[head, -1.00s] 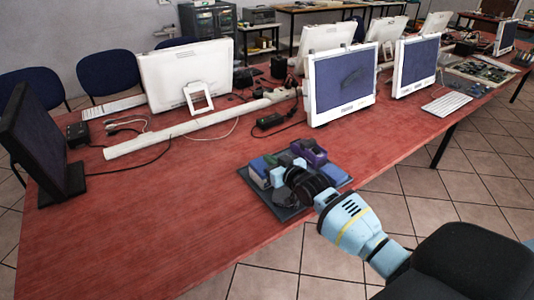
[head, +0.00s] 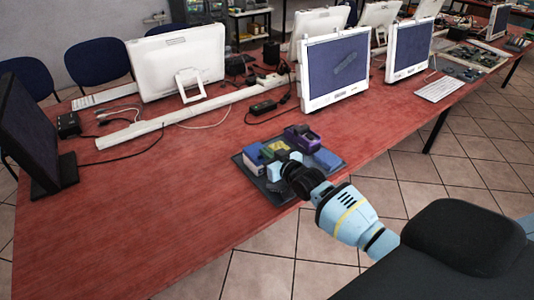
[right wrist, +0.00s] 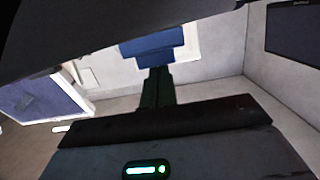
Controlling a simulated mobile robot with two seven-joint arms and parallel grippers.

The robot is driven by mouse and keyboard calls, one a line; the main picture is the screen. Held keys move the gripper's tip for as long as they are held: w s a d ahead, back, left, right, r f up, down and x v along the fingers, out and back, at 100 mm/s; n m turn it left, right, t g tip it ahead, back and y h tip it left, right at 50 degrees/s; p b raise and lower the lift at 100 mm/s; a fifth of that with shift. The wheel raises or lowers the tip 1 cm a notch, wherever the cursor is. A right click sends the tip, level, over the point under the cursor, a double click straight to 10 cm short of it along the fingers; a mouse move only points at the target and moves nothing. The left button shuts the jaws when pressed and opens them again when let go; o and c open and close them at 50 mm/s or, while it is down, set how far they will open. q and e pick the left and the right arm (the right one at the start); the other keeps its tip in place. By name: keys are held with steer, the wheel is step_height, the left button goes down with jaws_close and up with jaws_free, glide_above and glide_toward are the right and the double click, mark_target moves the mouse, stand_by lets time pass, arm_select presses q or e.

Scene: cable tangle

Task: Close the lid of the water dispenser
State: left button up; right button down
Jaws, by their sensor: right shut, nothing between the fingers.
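I cannot make out a water dispenser or its lid in either view. My right gripper (head: 281,163) is in the head view, over a dark tray (head: 276,196) near the table's front edge. It is shut and I see nothing in it. My arm hides part of the tray. On the tray are a blue block (head: 252,155) at the left, a purple item (head: 301,138) at the back and a blue block (head: 326,159) at the right. My left gripper is not in view.
The red table (head: 190,190) bears several white monitors (head: 335,72), a dark monitor (head: 32,130) at the left and a long white bar (head: 180,115) with cables. The table is bare left of the tray.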

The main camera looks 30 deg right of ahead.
steer(key=shift+s+a+f+g, duration=0.1)
steer(key=shift+s+f+g, duration=0.05)
steer(key=shift+f, duration=0.3)
steer(key=shift+s+f+g, duration=0.1)
steer(key=shift+f+g, duration=0.05)
steer(key=shift+f, duration=0.3)
step_height(320, 180, up, 5)
steer(key=p, duration=0.2)
steer(key=s, duration=0.2)
steer(key=s+f, duration=0.1)
steer(key=s, duration=0.2)
steer(key=s+f, duration=0.1)
steer(key=s, duration=0.2)
steer(key=shift+d+f, duration=0.25)
steer(key=shift+d, duration=0.15)
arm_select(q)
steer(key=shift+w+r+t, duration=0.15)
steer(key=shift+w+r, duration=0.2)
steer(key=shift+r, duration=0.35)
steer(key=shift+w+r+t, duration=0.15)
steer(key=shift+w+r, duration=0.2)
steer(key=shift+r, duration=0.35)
arm_select(e)
steer(key=shift+s+d+f, duration=0.1)
steer(key=shift+s, duration=0.35)
